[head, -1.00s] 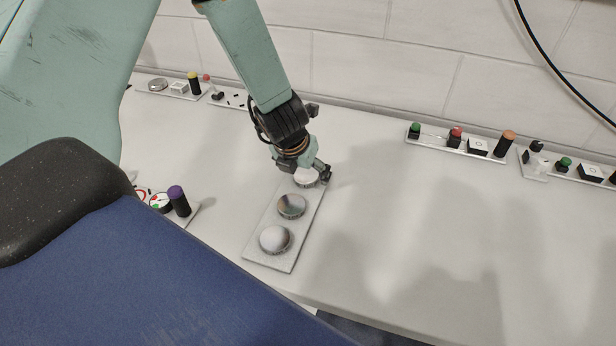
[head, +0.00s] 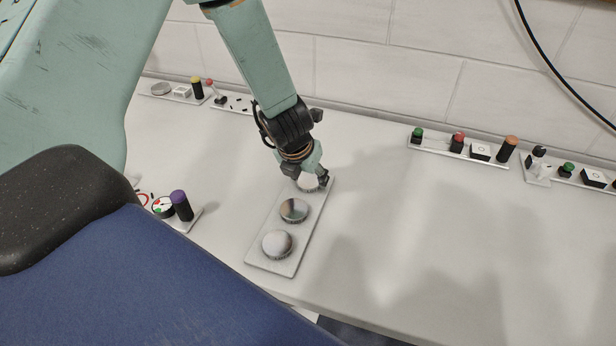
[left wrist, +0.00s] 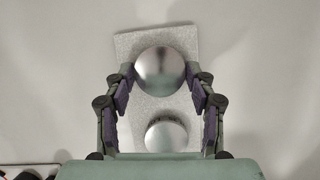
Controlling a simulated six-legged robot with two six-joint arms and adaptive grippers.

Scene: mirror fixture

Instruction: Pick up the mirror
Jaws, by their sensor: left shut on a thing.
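A pale rectangular plate (head: 312,214) lies on the white table and bears three round, shiny mirror-like discs in a row. My left gripper (head: 310,180) is shut on the far disc (head: 307,184), with its fingers on both sides of the rim. In the left wrist view the gripper (left wrist: 160,73) has its fingertips against this shiny disc (left wrist: 160,68), which is over the plate (left wrist: 128,45). I cannot tell whether it is clear of the plate. The middle disc (head: 294,209) and near disc (head: 277,244) sit on the plate. My right gripper is out of view.
Small fixtures with knobs and buttons stand along the wall, at the back left (head: 180,92) and the back right (head: 480,152). A purple-topped black post (head: 181,206) stands left of the plate. The table right of the plate is clear. A black cable (head: 560,75) hangs at the upper right.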

